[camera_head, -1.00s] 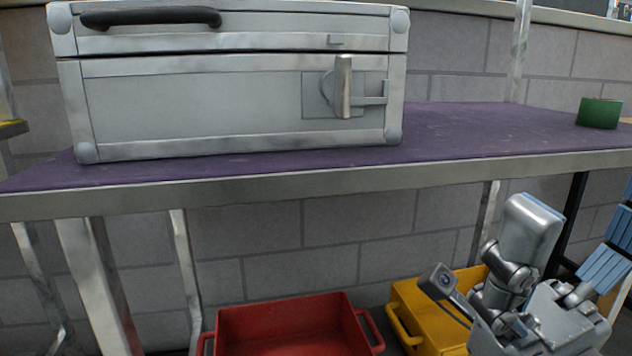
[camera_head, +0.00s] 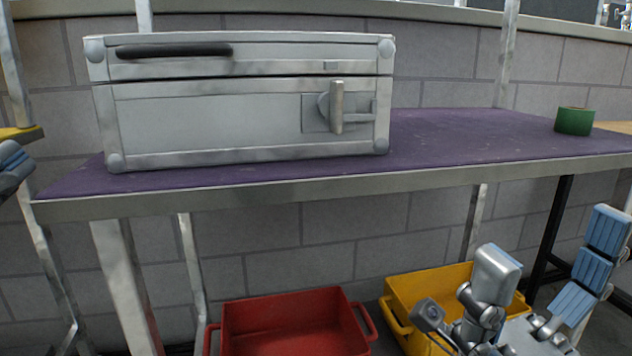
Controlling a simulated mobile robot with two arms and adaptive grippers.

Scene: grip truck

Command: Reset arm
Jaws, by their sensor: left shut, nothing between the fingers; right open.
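My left gripper (camera_head: 12,166) shows only as a small grey-blue piece at the left edge of the head view. It is shut, with nothing seen in it, and the rest of it is outside the picture. My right gripper (camera_head: 552,246) is at the lower right, below the level of the table top. Its grey and blue jointed fingers are spread wide, open and empty. In the picture it overlaps the yellow bin (camera_head: 400,290).
A closed silver case (camera_head: 210,125) with a black handle and latch stands on the purple-topped table (camera_head: 450,135). A green roll (camera_head: 574,121) sits at the table's right end. A red bin (camera_head: 290,310) is low in front. The table's middle right is clear.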

